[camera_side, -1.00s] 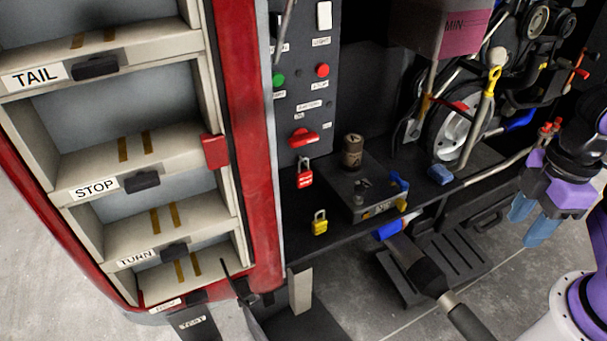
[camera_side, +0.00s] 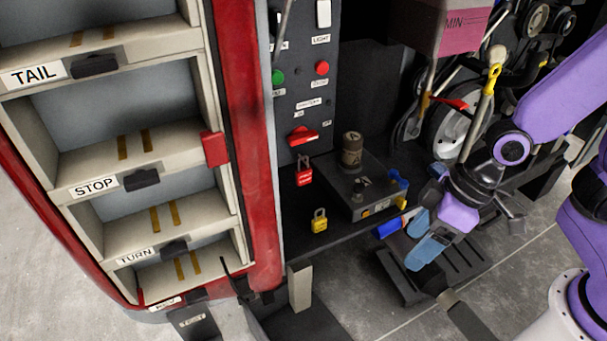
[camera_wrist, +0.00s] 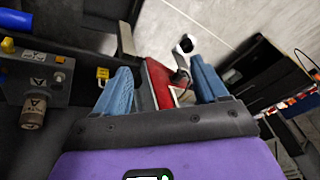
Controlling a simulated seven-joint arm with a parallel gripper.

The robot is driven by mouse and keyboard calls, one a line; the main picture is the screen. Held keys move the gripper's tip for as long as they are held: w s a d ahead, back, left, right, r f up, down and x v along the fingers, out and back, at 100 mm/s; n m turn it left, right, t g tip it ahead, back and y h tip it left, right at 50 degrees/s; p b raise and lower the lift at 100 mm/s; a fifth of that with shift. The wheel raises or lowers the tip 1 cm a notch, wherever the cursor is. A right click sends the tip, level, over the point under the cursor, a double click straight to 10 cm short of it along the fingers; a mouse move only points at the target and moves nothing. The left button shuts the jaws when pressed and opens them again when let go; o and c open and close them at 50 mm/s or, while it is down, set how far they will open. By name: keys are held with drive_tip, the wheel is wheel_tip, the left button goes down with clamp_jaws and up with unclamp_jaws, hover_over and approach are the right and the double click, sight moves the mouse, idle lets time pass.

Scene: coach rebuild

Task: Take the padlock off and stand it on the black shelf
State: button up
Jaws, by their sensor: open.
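A red padlock (camera_side: 305,172) hangs below the red rotary handle (camera_side: 303,136) on the dark panel. A yellow padlock (camera_side: 319,222) stands upright on the black shelf (camera_side: 295,217), below the red one. It also shows in the wrist view (camera_wrist: 102,74), left of my fingers. My gripper (camera_side: 419,239) is open and empty, to the right of both padlocks and beyond the shelf's front edge. In the wrist view, my blue fingers (camera_wrist: 163,88) are spread wide apart. I cannot make out the red padlock there.
A dark box (camera_side: 362,190) with a brown knob stands on the shelf, right of the padlocks. A blue cylinder (camera_side: 388,229) is close to my fingers. A red post (camera_side: 248,150) and labelled compartments stand at left. A wheel (camera_side: 452,132) and linkages crowd the back right.

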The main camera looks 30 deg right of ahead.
drive_tip(key=w+a+f+m+t, duration=0.5)
drive_tip(key=w+a, duration=0.1)
drive_tip(key=w, duration=0.4)
drive_tip(key=m+t+h, duration=0.4)
drive_tip(key=t, duration=0.3)
approach(305, 178)
drive_tip(key=x, duration=0.5)
drive_tip(key=shift+w+d+f, duration=0.1)
drive_tip(key=shift+w+d, duration=0.1)
drive_tip(key=shift+w, duration=0.2)
drive_tip(key=shift+x, duration=2.6)
drive_tip(key=shift+a, duration=0.1)
drive_tip(key=shift+c, duration=0.3)
drive_tip(key=c, duration=1)
